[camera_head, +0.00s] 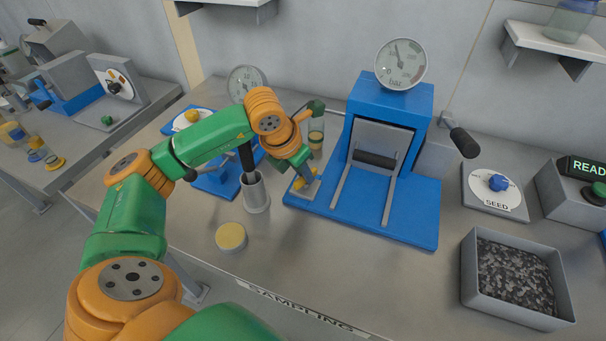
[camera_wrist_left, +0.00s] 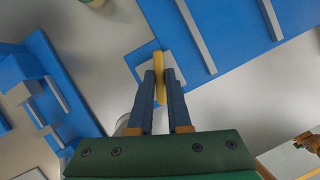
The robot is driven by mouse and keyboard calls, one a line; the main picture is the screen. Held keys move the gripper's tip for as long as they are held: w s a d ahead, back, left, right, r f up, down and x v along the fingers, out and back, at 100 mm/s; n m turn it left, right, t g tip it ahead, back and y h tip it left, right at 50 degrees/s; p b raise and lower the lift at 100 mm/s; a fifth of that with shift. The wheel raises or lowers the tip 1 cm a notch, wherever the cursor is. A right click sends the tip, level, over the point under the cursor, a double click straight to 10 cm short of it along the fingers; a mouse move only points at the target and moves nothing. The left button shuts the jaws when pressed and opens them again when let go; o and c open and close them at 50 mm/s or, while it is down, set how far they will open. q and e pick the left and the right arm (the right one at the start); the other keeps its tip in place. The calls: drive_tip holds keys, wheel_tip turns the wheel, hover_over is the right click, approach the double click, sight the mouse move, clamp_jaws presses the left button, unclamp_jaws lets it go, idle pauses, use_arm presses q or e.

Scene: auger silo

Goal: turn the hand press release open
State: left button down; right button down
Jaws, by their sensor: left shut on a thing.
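The hand press (camera_head: 418,215) is a blue frame on a blue base plate, with a grey front, two grey rails and a dark roller. Its release is a small yellow lever (camera_head: 299,184) on a grey block at the left edge of the base. The lever also shows in the left wrist view (camera_wrist_left: 159,66), upright in the picture over the grey block. My left gripper (camera_head: 304,177) is at the release, with its two dark fingers (camera_wrist_left: 160,84) shut on the yellow lever from both sides. My arm hides part of the bench behind it. My right gripper is not in view.
A grey cup with a dark rod (camera_head: 256,193) and a yellow-topped round tin (camera_head: 231,236) stand close to my left arm. A gauge (camera_head: 401,64) tops the press. A black-gripped handle (camera_head: 464,143) and a seed tray (camera_head: 468,282) are at the right. The front middle bench is clear.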

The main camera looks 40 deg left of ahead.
use_arm(q)
drive_tip(key=shift+d+n+y+b, duration=0.15)
drive_tip(key=shift+n+y+b, duration=0.65)
drive_tip(key=shift+n, duration=1.5)
drive_tip(key=c, duration=0.9)
unclamp_jaws()
drive_tip(key=shift+o, duration=0.2)
drive_tip(key=v, duration=0.7)
drive_tip(key=shift+r, duration=0.1)
